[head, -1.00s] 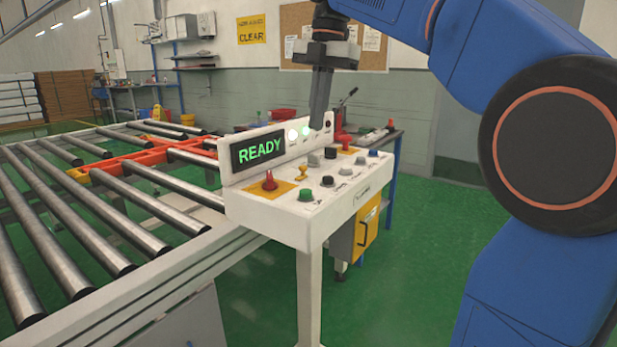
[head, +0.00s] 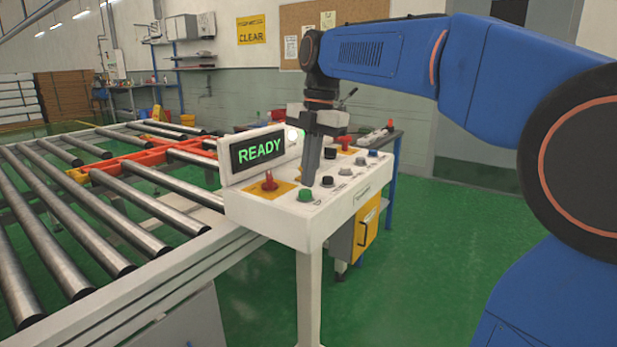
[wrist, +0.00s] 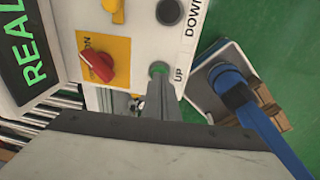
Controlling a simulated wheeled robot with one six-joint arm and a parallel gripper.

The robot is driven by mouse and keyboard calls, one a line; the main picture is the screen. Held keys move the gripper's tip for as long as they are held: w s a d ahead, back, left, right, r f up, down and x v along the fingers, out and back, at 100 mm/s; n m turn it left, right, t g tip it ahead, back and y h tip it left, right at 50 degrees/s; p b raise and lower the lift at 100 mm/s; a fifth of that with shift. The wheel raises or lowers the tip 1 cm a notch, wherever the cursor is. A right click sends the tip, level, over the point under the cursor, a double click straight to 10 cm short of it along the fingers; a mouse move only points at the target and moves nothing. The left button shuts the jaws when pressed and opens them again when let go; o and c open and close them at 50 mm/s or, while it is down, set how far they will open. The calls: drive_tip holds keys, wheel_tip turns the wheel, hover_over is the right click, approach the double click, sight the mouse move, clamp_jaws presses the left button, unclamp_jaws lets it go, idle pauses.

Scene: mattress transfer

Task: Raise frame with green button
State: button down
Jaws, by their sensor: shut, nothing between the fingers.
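The green button (head: 305,195) sits at the front edge of the white control panel (head: 285,226). In the wrist view the green button (wrist: 158,67) has "UP" printed beside it. My gripper (head: 310,182) is shut and empty, pointing down over the panel. Its tips are just above and behind the green button in the head view. In the wrist view my gripper (wrist: 160,80) reaches the button's near edge and covers part of it. I cannot tell whether they touch.
A red knob (head: 268,182) on a yellow plate is left of the green button. A black button (wrist: 169,12) labelled "DOWN" is beside it. The display (head: 257,150) reads "READY". A roller conveyor (head: 100,215) fills the left; green floor is clear at the right.

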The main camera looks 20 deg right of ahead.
drive_tip(key=shift+f, duration=0.5)
